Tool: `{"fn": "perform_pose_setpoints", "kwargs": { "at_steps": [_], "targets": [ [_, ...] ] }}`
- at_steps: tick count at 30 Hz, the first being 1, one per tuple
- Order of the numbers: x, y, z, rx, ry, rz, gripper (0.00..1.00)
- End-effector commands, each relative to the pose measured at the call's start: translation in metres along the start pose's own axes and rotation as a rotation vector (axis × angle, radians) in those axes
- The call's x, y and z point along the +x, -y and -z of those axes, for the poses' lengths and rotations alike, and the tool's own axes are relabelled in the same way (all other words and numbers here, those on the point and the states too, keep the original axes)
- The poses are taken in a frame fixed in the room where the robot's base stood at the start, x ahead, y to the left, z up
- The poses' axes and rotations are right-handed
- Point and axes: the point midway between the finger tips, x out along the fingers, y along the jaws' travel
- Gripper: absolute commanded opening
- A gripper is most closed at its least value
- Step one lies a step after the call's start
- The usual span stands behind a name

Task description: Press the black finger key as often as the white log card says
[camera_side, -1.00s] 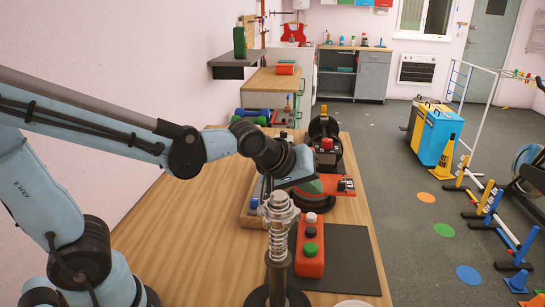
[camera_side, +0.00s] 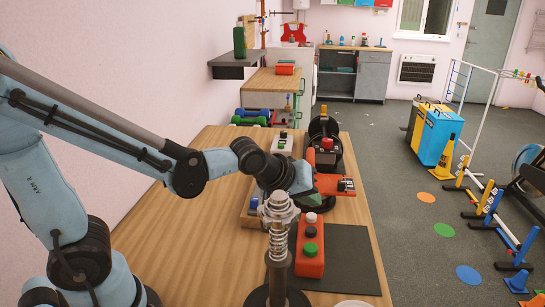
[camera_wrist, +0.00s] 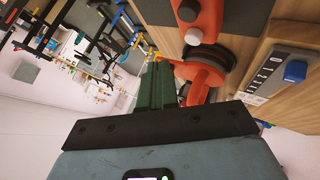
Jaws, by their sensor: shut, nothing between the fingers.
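My gripper (camera_side: 306,187) is in the middle of the side view, above the table and beside an orange-red arm-like part (camera_side: 328,184). Its green fingers (camera_wrist: 157,82) are together and empty in the wrist view. A red box (camera_side: 310,258) stands on a dark mat, with green, black and pale buttons in a row. Its black button (camera_side: 311,232) also shows in the wrist view (camera_wrist: 188,10). A white box (camera_side: 283,145) with a black knob stands farther back. I cannot tell which black one is the finger key.
A spring post (camera_side: 279,235) stands in front of the red box. A grey panel (camera_wrist: 275,75) with a blue button is at the right of the wrist view. The dark mat (camera_side: 350,262) has bare room on its right, and the wooden table (camera_side: 190,240) is clear on the left.

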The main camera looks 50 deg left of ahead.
Motion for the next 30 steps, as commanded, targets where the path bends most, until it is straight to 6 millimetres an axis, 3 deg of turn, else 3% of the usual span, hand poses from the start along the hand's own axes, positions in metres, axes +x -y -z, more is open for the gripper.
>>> {"fn": "perform_pose_setpoints", "kwargs": {
  "at_steps": [12, 30],
  "targets": [
    [0.027, 0.02, -0.02, 0.0, 0.0, 0.0, 0.0],
    [0.032, 0.024, -0.024, 0.0, 0.0, 0.0, 0.0]
  ]
}}
